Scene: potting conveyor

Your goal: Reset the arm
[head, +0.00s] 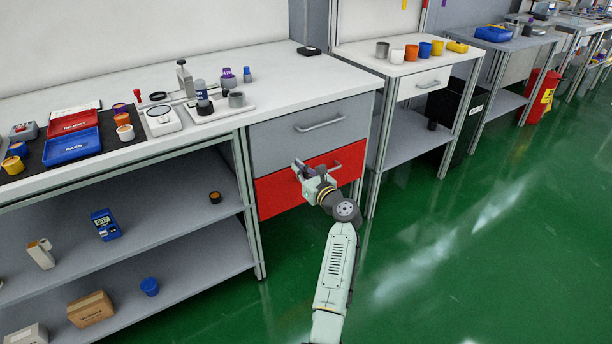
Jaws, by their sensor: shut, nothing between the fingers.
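My arm (337,265) reaches up from the bottom of the head view over the green floor. My gripper (301,166) is at its end, in front of the red drawer (277,195) of the near workbench. It is shut and holds nothing. In the picture it overlaps the red drawer's front, left of the drawer's handle (334,172). I cannot tell whether it touches the drawer. The red drawer and the grey drawer (277,125) above it look closed.
The near workbench (345,78) carries trays, a scale (162,120) and small containers. Its shelves (190,272) hold a box (91,309) and a blue cup (149,287). A second table (362,50) with several cups stands right. The green floor (450,260) right of my arm is clear.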

